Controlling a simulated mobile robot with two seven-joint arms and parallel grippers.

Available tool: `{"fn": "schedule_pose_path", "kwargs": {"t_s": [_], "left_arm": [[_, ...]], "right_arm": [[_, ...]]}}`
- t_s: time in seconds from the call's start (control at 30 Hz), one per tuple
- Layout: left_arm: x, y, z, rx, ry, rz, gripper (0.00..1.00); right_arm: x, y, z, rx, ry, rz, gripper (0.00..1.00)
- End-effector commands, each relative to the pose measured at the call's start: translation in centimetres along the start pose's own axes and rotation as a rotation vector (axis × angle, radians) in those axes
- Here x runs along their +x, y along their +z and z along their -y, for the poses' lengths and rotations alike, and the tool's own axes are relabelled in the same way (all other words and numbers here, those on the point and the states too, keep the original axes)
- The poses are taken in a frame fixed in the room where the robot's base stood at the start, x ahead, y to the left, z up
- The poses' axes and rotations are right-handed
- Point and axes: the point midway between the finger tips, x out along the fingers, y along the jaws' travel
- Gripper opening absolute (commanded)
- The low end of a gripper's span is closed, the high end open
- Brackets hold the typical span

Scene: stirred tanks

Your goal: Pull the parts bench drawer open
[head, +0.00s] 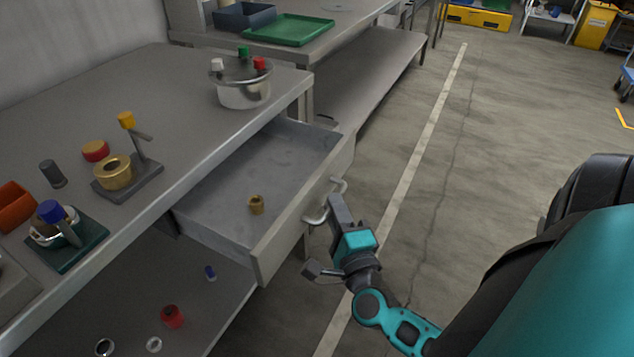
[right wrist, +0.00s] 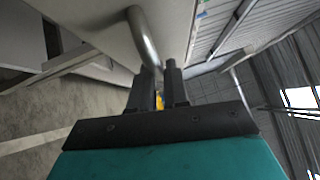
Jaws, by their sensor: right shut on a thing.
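The parts bench drawer (head: 215,178) stands pulled out from under the bench top, its inside open to view. The curved metal handle (head: 316,219) is on the drawer's front panel and also shows in the right wrist view (right wrist: 144,36). My right gripper (head: 333,203) is at the handle, its fingers shut on the bar; the fingers also show in the right wrist view (right wrist: 158,76). My left gripper is in neither view.
The parts bench top (head: 70,95) carries a lidded steel pot (head: 244,92), a brass ring on a stand (head: 113,171) and a green plate (head: 68,249) with a blue-topped part. A lower shelf (head: 135,318) holds small parts. The floor (head: 490,130) at right is clear.

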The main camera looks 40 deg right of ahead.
Motion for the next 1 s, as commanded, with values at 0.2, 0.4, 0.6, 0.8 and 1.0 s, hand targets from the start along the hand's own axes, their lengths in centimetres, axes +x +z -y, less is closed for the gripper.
{"fn": "schedule_pose_path", "kwargs": {"t_s": [0.2, 0.4, 0.6, 0.8, 1.0], "left_arm": [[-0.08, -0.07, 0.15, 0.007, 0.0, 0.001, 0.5], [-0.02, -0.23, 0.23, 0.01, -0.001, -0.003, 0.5], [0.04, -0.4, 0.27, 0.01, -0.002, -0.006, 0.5], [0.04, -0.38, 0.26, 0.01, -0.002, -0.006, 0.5], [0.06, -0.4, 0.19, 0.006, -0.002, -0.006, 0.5]], "right_arm": [[-1.02, -1.02, 0.34, 0.0, -0.002, 0.0, 0.0], [-1.16, -1.16, 0.4, 0.001, -0.003, 0.0, 0.0], [-1.13, -1.13, 0.42, 0.001, -0.003, 0.001, 0.0], [-1.13, -1.14, 0.39, 0.001, -0.002, 0.0, 0.31], [-1.14, -1.16, 0.34, 0.001, -0.001, 0.0, 0.38]]}}
